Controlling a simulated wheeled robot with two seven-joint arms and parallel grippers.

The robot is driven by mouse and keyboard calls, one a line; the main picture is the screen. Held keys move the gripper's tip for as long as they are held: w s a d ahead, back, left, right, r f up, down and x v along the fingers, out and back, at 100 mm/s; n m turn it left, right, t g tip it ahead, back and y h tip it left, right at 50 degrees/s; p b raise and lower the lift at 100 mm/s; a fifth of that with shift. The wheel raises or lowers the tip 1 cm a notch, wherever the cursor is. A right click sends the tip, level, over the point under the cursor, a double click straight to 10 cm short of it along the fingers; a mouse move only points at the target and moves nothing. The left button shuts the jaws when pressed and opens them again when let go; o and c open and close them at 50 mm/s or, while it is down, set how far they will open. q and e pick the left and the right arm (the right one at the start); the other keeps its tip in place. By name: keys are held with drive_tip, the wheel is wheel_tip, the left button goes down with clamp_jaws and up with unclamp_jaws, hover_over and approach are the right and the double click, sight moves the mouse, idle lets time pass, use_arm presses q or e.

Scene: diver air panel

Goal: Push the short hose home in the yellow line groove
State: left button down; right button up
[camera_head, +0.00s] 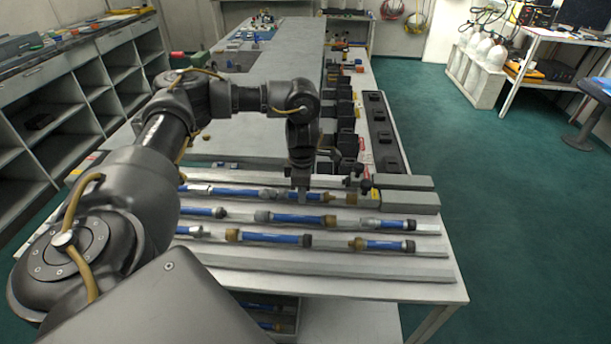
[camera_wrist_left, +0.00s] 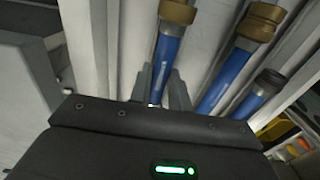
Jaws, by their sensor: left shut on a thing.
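My left gripper (camera_head: 303,194) reaches down to the back row of hoses on the table. It is shut on a short blue hose (camera_head: 313,197) with a brass end, lying along that row. In the left wrist view the two fingers (camera_wrist_left: 161,88) stand on either side of the blue hose (camera_wrist_left: 168,54), below its brass fitting. The hose lies at or in a grey groove; how deep it sits I cannot tell. No yellow marking that picks out the yellow line groove is clear. My right gripper is not in view.
More blue hoses with brass or dark ends lie in the middle row (camera_head: 303,218) and the front row (camera_head: 275,238). A bare grey rail (camera_head: 330,267) runs along the table front. Dark valve blocks (camera_head: 343,140) and a black panel (camera_head: 383,133) stand behind.

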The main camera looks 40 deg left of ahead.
use_arm(q)
drive_tip(key=shift+s+a, duration=0.2)
drive_tip(key=shift+a, duration=0.1)
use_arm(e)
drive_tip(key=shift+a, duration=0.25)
use_arm(q)
drive_tip(key=c, duration=1.2)
unclamp_jaws()
drive_tip(key=shift+c, duration=0.2)
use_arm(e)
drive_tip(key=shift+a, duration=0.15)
use_arm(q)
drive_tip(key=shift+r, duration=0.25)
wheel_tip(320, 180, up, 10)
drive_tip(key=p, duration=0.2)
drive_tip(key=shift+r+p, duration=0.15)
drive_tip(key=shift+p, duration=0.2)
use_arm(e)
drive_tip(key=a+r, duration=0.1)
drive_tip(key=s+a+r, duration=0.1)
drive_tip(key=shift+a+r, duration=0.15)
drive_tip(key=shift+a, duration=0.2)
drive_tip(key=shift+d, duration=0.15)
